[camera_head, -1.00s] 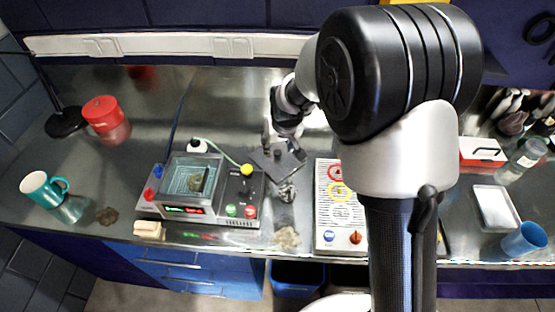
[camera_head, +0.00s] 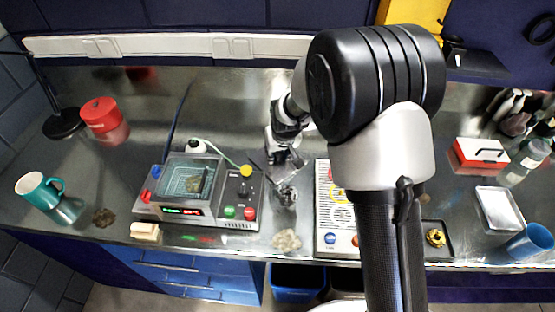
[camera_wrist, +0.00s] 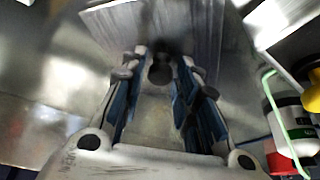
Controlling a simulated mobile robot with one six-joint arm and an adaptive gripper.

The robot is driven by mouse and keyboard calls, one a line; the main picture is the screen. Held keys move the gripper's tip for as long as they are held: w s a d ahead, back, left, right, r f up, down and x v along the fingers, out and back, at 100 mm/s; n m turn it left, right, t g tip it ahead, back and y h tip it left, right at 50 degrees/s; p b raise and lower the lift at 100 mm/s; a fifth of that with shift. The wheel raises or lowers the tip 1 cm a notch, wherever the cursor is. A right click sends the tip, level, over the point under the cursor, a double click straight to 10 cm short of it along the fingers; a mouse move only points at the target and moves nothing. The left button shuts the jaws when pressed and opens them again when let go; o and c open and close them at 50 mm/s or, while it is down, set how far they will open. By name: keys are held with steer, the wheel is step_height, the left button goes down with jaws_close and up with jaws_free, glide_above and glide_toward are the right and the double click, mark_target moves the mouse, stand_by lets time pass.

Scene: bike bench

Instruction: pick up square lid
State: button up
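The square lid is a dark flat plate with a small round knob. In the wrist view the lid (camera_wrist: 190,22) is a grey plate beyond the fingertips. Its dark knob shows between the fingertips of my gripper (camera_wrist: 159,72). The fingers are apart, with a gap visible on each side of the knob. I cannot tell how high the fingertips are over the plate.
A control box with a glass-like square top (camera_head: 190,180) stands left of my gripper. A white bottle (camera_head: 195,147) with a green tube is behind it. A button panel (camera_head: 326,235) is at right, partly behind my arm.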

jaws_close()
